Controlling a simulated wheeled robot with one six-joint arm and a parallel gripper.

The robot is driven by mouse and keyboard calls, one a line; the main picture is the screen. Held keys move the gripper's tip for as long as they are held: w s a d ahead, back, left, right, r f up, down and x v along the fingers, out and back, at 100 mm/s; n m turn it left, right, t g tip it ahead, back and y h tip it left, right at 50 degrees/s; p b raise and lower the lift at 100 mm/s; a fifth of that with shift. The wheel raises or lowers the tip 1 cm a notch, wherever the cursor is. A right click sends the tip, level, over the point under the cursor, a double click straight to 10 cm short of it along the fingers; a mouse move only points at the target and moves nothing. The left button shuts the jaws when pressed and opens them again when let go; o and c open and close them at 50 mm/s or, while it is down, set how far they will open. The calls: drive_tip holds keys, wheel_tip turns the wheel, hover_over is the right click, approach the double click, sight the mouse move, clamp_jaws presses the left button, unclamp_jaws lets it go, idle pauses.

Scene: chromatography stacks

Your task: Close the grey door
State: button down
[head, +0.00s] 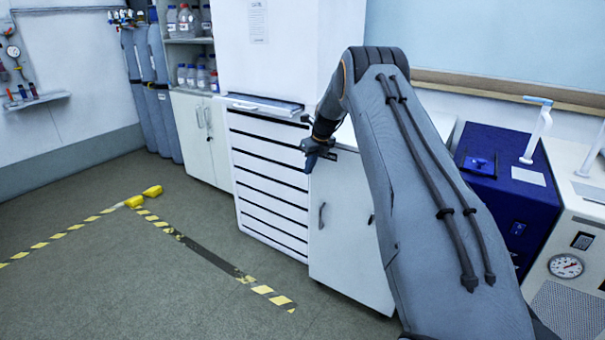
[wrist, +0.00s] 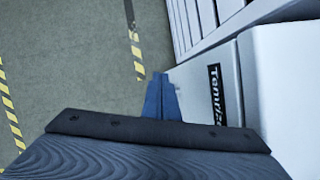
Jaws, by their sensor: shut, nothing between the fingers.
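A pale grey-white cabinet door (head: 345,235) stands under the bench, right of the drawer stack, with a dark handle (head: 321,215) near its left edge. A second dark handle at its right is partly hidden by my arm. I cannot tell from the head view whether this door is fully shut or ajar. My gripper (head: 311,160) is at the top left of this cabinet, near the bench edge, with its blue fingers together and empty. In the wrist view my gripper (wrist: 161,84) points over the floor, beside a pale panel with a dark label (wrist: 217,95).
A white drawer stack (head: 268,185) stands left of the cabinet, with a pale tray-like ledge (head: 262,104) above it. Blue and white instruments (head: 508,190) stand at the right. Yellow-black tape (head: 160,222) marks the mostly clear floor. Yellow blocks (head: 143,197) lie by the tape.

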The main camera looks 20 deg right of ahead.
drive_tip(key=shift+a, duration=0.3)
drive_tip(key=s+a+r+p, duration=0.1)
drive_tip(key=s+a+r, duration=0.5)
drive_tip(key=r, duration=0.4)
drive_tip(key=s+a+r+n+g, duration=0.1)
drive_tip(key=s+a+n, duration=0.2)
drive_tip(key=s+n, duration=0.25)
drive_tip(key=s+a+r+n, duration=0.1)
drive_tip(key=s+a+n, duration=0.25)
drive_tip(key=s, duration=0.25)
drive_tip(key=s+a+n+g+p, duration=0.1)
drive_tip(key=s+a+n, duration=0.1)
drive_tip(key=s+n, duration=0.9)
drive_tip(key=s+a+f+n+g+h+p, duration=0.1)
drive_tip(key=s+n, duration=1.1)
drive_tip(key=s, duration=1.3)
drive_tip(key=shift+s+a+g, duration=0.25)
drive_tip(key=shift+a+g, duration=0.35)
drive_tip(key=shift+a, duration=0.5)
